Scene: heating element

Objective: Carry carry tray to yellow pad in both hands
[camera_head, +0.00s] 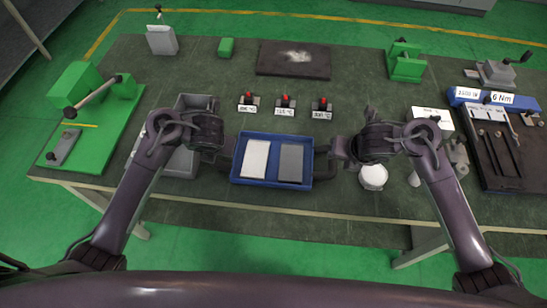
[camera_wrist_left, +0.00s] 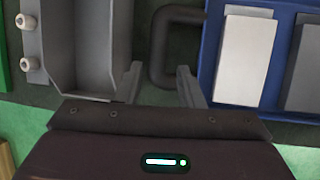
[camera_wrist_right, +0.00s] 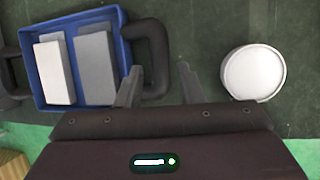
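The carry tray (camera_head: 271,185) is a blue shallow tray on the dark green bench top. It holds a white block and a grey block side by side, and has a dark loop handle at each end. My left gripper (camera_head: 222,157) is open at the tray's left end; in the left wrist view the left handle (camera_wrist_left: 160,48) lies between and beyond its fingertips. My right gripper (camera_head: 334,157) is open at the right end; the outer bar of the right handle (camera_wrist_right: 160,60) shows between its fingertips. Neither gripper visibly holds anything. I cannot make out a yellow pad.
A grey bin (camera_head: 183,160) stands just left of the tray. A round white-topped container (camera_head: 373,177) stands close on the right. Several red-topped switches (camera_head: 285,105) and a dark plate (camera_head: 293,60) are behind. A green press (camera_head: 95,115) is far left; a tool tray (camera_head: 510,150) is far right.

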